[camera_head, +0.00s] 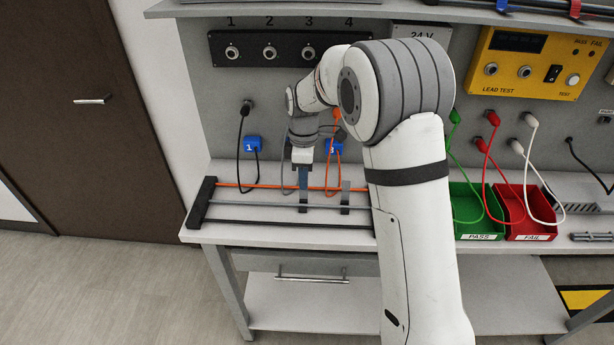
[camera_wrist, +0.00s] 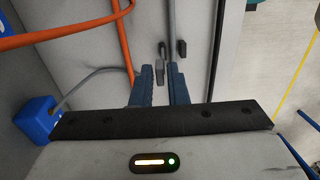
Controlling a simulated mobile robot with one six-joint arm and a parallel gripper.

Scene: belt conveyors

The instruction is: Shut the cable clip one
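My gripper (camera_wrist: 161,76) points down over the cable rack in the wrist view. Its two blue fingers are apart, with nothing clearly held between them. Small dark clip pieces (camera_wrist: 181,48) show just beyond the fingertips, beside the grey cable (camera_wrist: 172,22). The orange cable (camera_wrist: 125,50) runs to the left of the fingers. In the head view my gripper (camera_head: 303,178) is over the left part of the rack (camera_head: 203,204), at one upright dark clip. Another grey clip (camera_head: 345,196) stands to its right. Which is clip one, and whether its latch is open, I cannot tell.
Blue tag 1 (camera_head: 252,144) and another blue tag (camera_head: 335,148) hang on cables behind the rack. Green (camera_head: 468,237) and red (camera_head: 530,238) bins stand to the right of my arm. A numbered socket panel (camera_head: 222,48) is on the wall above. The bench front left is clear.

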